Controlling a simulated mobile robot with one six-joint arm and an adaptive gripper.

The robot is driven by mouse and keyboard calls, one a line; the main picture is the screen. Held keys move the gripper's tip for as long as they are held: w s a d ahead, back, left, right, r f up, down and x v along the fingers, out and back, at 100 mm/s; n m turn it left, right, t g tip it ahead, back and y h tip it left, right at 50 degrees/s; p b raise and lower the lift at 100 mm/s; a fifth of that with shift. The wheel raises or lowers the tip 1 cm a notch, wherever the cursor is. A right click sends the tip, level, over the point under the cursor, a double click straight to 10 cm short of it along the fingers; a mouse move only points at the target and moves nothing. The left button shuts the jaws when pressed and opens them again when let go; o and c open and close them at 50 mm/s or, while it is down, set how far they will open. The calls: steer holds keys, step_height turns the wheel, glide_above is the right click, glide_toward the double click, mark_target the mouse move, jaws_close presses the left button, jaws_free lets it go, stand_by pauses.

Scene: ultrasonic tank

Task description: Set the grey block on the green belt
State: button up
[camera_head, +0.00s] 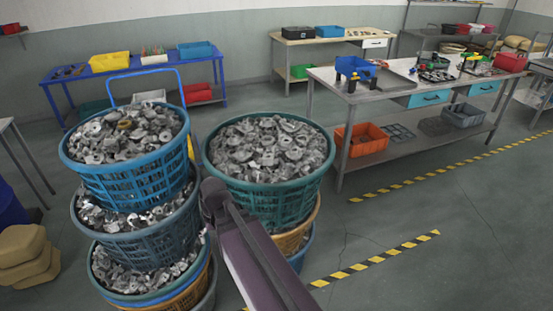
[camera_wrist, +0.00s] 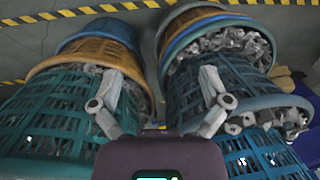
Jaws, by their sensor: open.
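I cannot make out a grey block or a green belt in either view. My gripper (camera_wrist: 161,88) shows in the wrist view with its two grey fingers spread apart and nothing between them. It is above or beside the stacked baskets, with one finger in front of the left stack and one in front of the right stack. In the head view my arm reaches toward the baskets, and I cannot make out the fingers there.
A blue basket (camera_head: 125,189) and a green basket (camera_head: 266,205) hold grey metal parts, both atop stacks. A workbench (camera_head: 353,94) stands at right, a blue table (camera_head: 127,68) at back left. Yellow-black tape (camera_head: 375,255) marks the floor, which is clear at lower right.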

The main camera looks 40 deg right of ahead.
steer(key=shift+s+a+f+n+h, duration=0.3)
steer(key=shift+s+a+n, duration=0.15)
steer(key=shift+a+n, duration=0.2)
steer(key=shift+s+a+f+n+h, duration=0.15)
steer(key=shift+s+a+n+h, duration=0.2)
steer(key=shift+a+n, duration=0.3)
steer(key=c, duration=0.5)
steer(key=shift+c, duration=0.3)
